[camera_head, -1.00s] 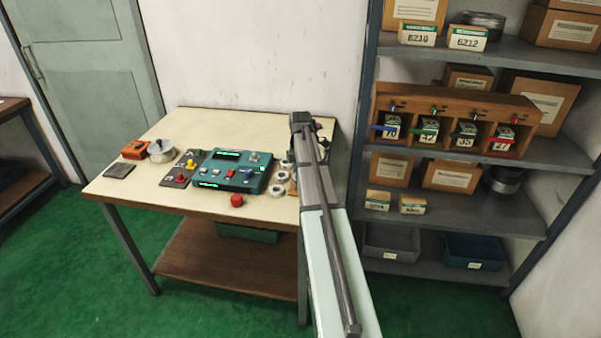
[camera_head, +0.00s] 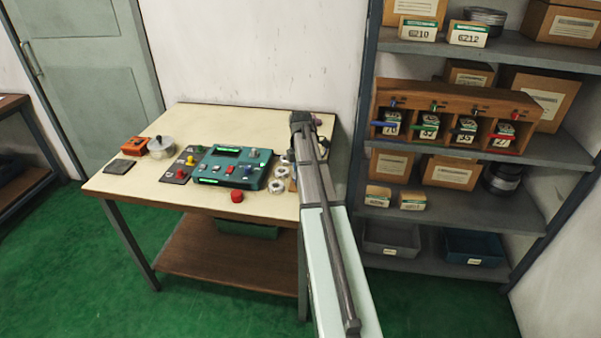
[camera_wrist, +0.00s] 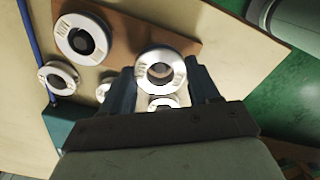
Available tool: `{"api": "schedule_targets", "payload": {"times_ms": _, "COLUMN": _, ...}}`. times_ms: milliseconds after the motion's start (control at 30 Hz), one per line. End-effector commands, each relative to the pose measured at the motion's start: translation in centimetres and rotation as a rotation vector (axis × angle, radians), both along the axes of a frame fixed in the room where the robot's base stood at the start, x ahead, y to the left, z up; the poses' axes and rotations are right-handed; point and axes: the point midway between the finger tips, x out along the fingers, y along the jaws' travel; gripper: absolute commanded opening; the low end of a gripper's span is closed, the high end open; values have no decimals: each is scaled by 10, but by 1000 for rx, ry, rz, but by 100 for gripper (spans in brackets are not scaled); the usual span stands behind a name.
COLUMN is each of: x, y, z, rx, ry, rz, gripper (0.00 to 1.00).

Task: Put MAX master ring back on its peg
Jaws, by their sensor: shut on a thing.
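In the wrist view my gripper (camera_wrist: 162,82) is shut on a white-faced ring (camera_wrist: 178,72), which sits between the fingertips over the brown board (camera_wrist: 128,32). Its marking is too small to read, so I cannot tell its name by sight. A larger ring (camera_wrist: 66,32) with a dark centre is on the board at upper left. A small ring (camera_wrist: 154,103) shows just below the held ring, partly hidden by it. I cannot tell whether the held ring touches the board or a peg.
Two loose rings (camera_head: 274,188) lie right of the teal control box (camera_head: 232,168) on the table (camera_head: 190,117). In the wrist view another ring (camera_wrist: 47,72) lies beside a blue rod (camera_wrist: 33,45). A shelf (camera_head: 470,205) stands right of the table.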

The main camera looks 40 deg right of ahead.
Motion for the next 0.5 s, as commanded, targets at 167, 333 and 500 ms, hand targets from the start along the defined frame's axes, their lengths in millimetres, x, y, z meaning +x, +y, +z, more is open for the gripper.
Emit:
{"api": "schedule_targets", "payload": {"times_ms": 167, "x": 0, "y": 0, "z": 0, "rx": 0, "ry": 0, "rz": 0, "gripper": 13}}
{"api": "schedule_targets", "payload": {"times_ms": 333, "x": 0, "y": 0, "z": -2, "rx": 0, "ry": 0, "rz": 0, "gripper": 13}}
{"api": "schedule_targets", "payload": {"times_ms": 500, "x": 0, "y": 0, "z": -5, "rx": 0, "ry": 0, "rz": 0, "gripper": 13}}
